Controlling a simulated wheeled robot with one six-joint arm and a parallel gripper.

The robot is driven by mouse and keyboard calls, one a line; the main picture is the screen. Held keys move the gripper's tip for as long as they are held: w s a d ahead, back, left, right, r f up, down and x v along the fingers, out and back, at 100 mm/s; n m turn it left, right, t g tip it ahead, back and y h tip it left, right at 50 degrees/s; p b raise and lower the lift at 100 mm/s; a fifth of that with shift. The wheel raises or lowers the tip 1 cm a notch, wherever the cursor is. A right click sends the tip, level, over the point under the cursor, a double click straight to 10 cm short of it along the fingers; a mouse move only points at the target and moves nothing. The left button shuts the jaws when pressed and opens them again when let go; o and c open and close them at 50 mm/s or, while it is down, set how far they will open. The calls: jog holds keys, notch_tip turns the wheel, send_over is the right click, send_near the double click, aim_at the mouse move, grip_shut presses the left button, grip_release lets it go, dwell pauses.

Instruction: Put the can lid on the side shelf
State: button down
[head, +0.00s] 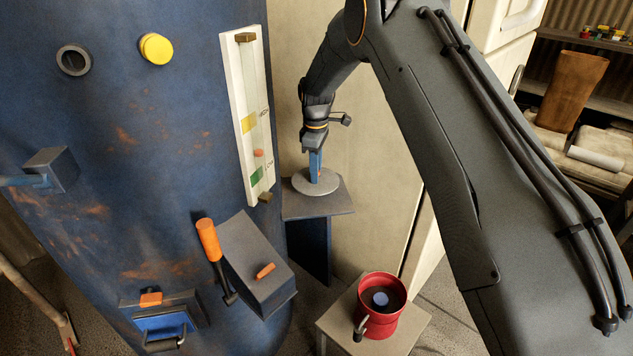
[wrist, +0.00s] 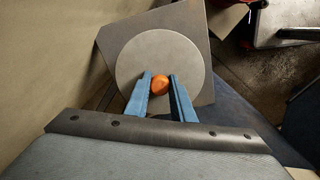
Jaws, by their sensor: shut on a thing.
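The can lid (head: 303,184) is a round grey disc with an orange knob (wrist: 160,82). My gripper (head: 316,172) points down with its blue fingers shut on the knob. In the wrist view the lid (wrist: 140,60) lies over the middle of the side shelf, a dark square plate (wrist: 204,92) whose corners show around it. The side shelf (head: 335,203) also shows in the head view, beside the blue pot. The lid is on the shelf or just above it; I cannot tell whether they touch.
The blue pot (head: 100,110) stands left, with a white gauge (head: 243,110) and an orange-handled lever (head: 208,240). A sloped dark box (head: 258,262) juts out in front. A red can (head: 388,325) stands open on a low stand (head: 337,322). A pale wall is behind the shelf.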

jog(key=shift+f, duration=1.85)
jog(key=shift+f, duration=0.15)
jog(key=c, duration=1.5)
grip_release()
